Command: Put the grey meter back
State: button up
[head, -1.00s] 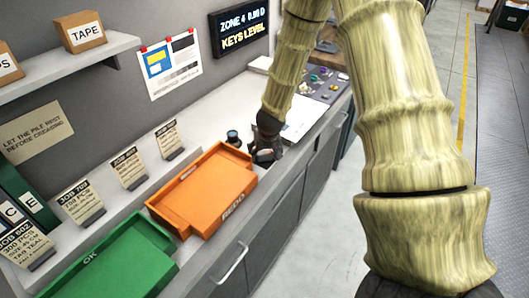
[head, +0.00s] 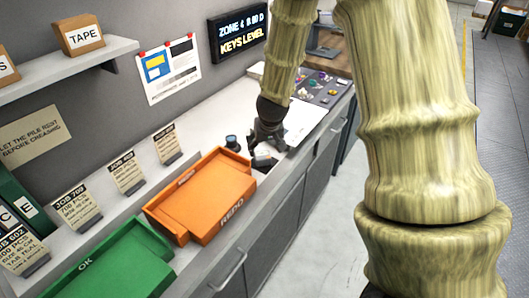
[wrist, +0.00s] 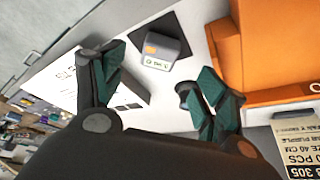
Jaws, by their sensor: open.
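The grey meter (wrist: 161,52), a small boxy device with an orange patch and round marks, sits on a dark square pad (wrist: 122,38) on the white counter in the wrist view. In the head view the meter (head: 263,161) is small and partly hidden below my gripper (head: 268,143). In the wrist view my gripper (wrist: 160,93) is open, its green-lined fingers wide apart and nothing between them. The meter lies beyond the fingertips, apart from them. I cannot tell whether it sits fully within the pad.
A small dark round object (wrist: 186,92) stands by the right finger; a white block or paper stack (wrist: 127,92) is by the left finger. The orange REDO tray (head: 213,190) and green OK tray (head: 125,265) are along the counter. Job cards (head: 127,172) line the wall side.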

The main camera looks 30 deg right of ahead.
jog(key=shift+v, duration=1.8)
